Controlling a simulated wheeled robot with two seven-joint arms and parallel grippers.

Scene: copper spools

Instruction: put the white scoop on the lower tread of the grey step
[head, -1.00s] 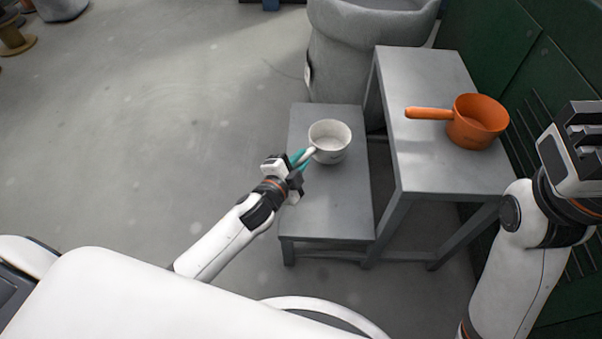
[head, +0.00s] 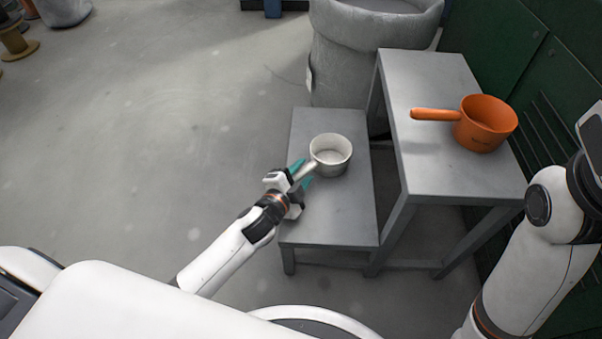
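The white scoop (head: 331,158) sits upright on the lower tread (head: 343,217) of the grey step, near its middle. It appears to rest on the tread, with its handle (head: 308,170) pointing down and left. My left gripper (head: 302,174) is at the handle, its teal fingers spread apart on either side of it. The fingers look open, with gaps beside the handle. Only a sliver of my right gripper's white body shows at the right edge; its fingers are out of the picture.
An orange scoop (head: 485,127) stands on the upper tread (head: 435,88), its handle pointing left. A large grey bin (head: 365,60) stands behind the step. Green panels (head: 555,80) run along the right.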

